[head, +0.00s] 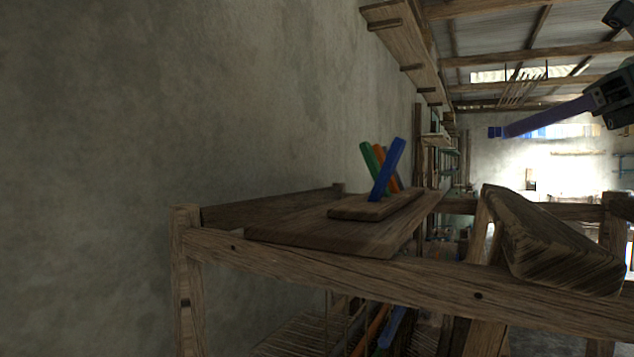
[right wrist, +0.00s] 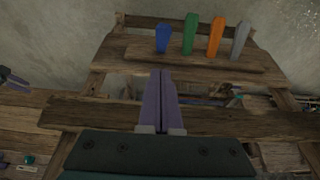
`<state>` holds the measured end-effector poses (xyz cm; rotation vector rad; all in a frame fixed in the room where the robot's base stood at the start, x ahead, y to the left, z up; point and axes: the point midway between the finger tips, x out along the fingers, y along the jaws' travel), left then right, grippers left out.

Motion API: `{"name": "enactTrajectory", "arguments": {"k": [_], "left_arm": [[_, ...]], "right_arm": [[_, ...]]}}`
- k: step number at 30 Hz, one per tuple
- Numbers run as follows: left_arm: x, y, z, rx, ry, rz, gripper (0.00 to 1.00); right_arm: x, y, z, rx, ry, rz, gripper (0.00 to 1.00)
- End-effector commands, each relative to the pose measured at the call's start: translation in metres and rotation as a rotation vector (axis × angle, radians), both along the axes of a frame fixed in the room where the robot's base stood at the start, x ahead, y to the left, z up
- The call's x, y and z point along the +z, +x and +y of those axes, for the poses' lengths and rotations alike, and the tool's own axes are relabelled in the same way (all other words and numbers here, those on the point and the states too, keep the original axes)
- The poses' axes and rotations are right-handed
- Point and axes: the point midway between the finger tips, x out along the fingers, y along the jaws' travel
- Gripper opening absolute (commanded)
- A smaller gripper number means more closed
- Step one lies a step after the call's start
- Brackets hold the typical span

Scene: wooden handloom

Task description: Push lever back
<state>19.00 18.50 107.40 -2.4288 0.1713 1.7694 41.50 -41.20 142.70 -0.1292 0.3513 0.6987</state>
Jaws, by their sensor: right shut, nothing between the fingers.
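A blue lever (head: 387,170) stands on a wooden block on the loom and leans right in the head view. A green lever (head: 370,160) and a partly hidden orange lever (head: 380,155) lean the other way behind it. The right wrist view shows the blue lever (right wrist: 163,39), green lever (right wrist: 190,34), orange lever (right wrist: 216,37) and a grey lever (right wrist: 240,40) in a row. My right gripper (head: 495,132) is shut and empty, in the air right of the levers; its fingers (right wrist: 161,74) point toward the row, apart from it. What looks like my left gripper (right wrist: 14,82) shows small at the left edge.
The levers' block (head: 350,210) rests on a wooden board (head: 300,229) behind a frame beam (head: 320,270). A thick wooden piece (head: 555,255) lies on the frame at right. A plain wall (head: 120,150) stands at left. The air between gripper and levers looks clear.

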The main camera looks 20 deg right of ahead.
Motion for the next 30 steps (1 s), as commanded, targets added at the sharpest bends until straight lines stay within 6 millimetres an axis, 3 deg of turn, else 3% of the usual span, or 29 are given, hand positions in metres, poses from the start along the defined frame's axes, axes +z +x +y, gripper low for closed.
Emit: {"name": "enactTrajectory", "arguments": {"k": [1, 3, 17, 23, 30], "left_arm": [[-0.011, 0.000, 0.000, 0.000, 0.000, 0.000, 0.50], [-0.014, 0.000, 0.000, 0.000, 0.000, 0.000, 0.50], [-0.011, 0.000, -0.002, 0.006, -0.008, 0.000, 0.50], [-0.001, 0.000, -0.003, 0.008, -0.012, 0.000, 0.50], [0.023, 0.000, -0.003, 0.007, -0.011, 0.000, 0.50]], "right_arm": [[-0.011, 0.000, 0.000, 0.000, 0.000, 0.000, 0.00], [-0.013, 0.000, 0.000, 0.000, 0.000, 0.000, 0.00], [-0.013, 0.002, 0.002, 0.001, 0.000, 0.000, 0.00], [-0.021, 0.021, 0.019, 0.004, 0.002, 0.002, 0.00], [-0.036, 0.058, 0.051, 0.004, 0.004, 0.001, 0.00]]}}
